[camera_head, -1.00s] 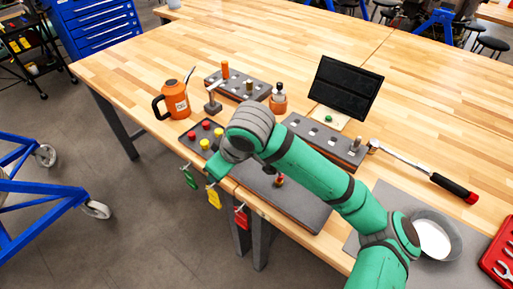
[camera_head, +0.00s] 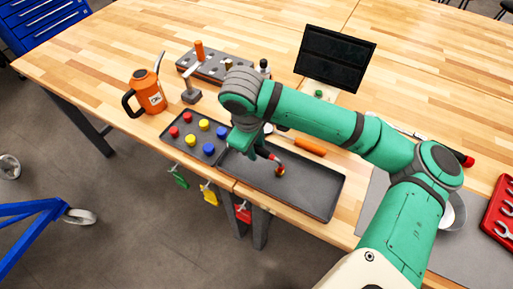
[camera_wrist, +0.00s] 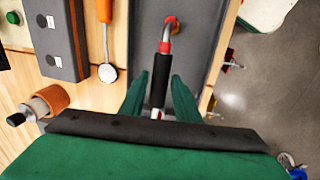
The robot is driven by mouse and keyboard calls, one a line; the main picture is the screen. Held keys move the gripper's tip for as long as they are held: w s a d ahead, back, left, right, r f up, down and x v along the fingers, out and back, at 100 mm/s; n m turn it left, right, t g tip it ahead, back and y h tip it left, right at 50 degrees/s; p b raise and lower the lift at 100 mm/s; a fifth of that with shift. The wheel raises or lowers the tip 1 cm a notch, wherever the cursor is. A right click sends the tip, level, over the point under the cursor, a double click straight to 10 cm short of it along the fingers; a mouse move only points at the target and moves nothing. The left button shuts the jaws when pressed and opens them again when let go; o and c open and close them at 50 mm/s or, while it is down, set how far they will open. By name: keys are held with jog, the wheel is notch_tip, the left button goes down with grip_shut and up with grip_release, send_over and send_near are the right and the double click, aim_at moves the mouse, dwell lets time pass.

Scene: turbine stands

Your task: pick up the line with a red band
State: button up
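The line lies in the dark grey tray (camera_head: 318,192). In the wrist view it has a black sleeve (camera_wrist: 161,76), a red band (camera_wrist: 164,47), a bent metal tube and a red fitting at its far end. In the head view its banded end (camera_head: 272,157) and fitting show beside my gripper (camera_head: 258,150), and the rest is hidden by the gripper. In the wrist view my gripper (camera_wrist: 159,90) is open, with one green finger on each side of the sleeve. Gaps show between fingers and line.
An orange-handled round mirror (camera_head: 308,146) lies behind the tray. A tray of coloured caps (camera_head: 175,143) is to the left, with an orange can (camera_head: 150,95) behind it. A black screen (camera_head: 335,58) stands at the back. Coloured tags hang off the front edge.

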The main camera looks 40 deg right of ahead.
jog(key=shift+w+d+f, duration=0.1)
jog(key=shift+d+f, duration=0.05)
jog(key=shift+f, duration=0.75)
jog(key=shift+w+d+f, duration=0.1)
jog(key=shift+d+f, duration=0.1)
jog(key=shift+f, duration=0.65)
jog(key=shift+w+d+f, duration=0.1)
jog(key=shift+d+f, duration=0.05)
jog(key=shift+f, duration=0.75)
jog(key=shift+w, duration=0.1)
grip_shut()
